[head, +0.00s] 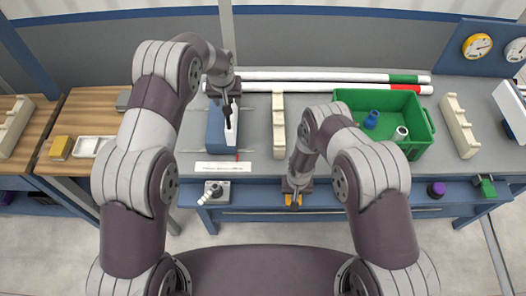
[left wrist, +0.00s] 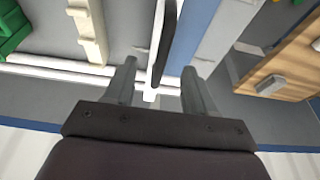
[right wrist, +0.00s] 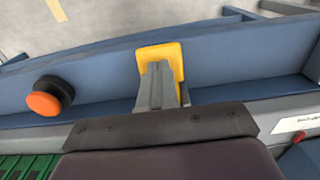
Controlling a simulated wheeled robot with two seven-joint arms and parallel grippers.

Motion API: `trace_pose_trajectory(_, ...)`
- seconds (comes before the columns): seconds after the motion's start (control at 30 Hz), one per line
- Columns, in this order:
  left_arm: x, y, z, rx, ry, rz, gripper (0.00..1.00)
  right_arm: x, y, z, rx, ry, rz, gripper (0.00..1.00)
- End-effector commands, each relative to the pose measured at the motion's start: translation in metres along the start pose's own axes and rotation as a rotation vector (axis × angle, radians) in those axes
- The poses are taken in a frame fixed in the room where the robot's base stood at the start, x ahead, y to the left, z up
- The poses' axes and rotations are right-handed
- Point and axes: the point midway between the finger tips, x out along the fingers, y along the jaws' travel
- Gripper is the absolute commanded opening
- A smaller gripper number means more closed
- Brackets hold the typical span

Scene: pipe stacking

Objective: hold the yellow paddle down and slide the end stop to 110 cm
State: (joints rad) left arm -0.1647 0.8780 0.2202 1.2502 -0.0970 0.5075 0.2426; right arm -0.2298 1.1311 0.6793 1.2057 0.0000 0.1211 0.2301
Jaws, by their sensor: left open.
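The yellow paddle (head: 293,199) sits on the blue front rail; it is larger in the right wrist view (right wrist: 172,54). My right gripper (head: 294,184) is over it, its fingers (right wrist: 160,88) together and pointing at the paddle's face; whether they press it down I cannot tell. In the left wrist view the open fingers (left wrist: 155,88) are on either side of a black upright bar (left wrist: 164,45). The centimetre scale is not readable.
A green tray (head: 428,133) with a blue and a white fitting stands at right. White pipes (head: 320,76) lie along the back. Cream notched racks (head: 278,125) stand on the bench. A black button with an orange top (right wrist: 48,97) is on the rail beside the paddle.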

Motion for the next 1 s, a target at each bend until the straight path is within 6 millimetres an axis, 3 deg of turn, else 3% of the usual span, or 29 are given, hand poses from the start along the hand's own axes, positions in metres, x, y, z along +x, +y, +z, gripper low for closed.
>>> trace_pose_trajectory(0.17,0.004,0.000,0.000,0.000,-0.001,0.000,0.55,0.003,0.001,0.003,-0.001,-0.007,0.002,0.00)
trace_pose_trajectory(0.63,0.040,-0.001,-0.001,0.000,0.000,0.000,0.55,0.004,0.001,0.006,-0.001,-0.011,0.003,0.00)
trace_pose_trajectory(1.0,0.044,0.000,-0.001,0.000,0.000,0.000,0.55,0.005,0.001,0.007,-0.002,-0.015,0.003,0.00)
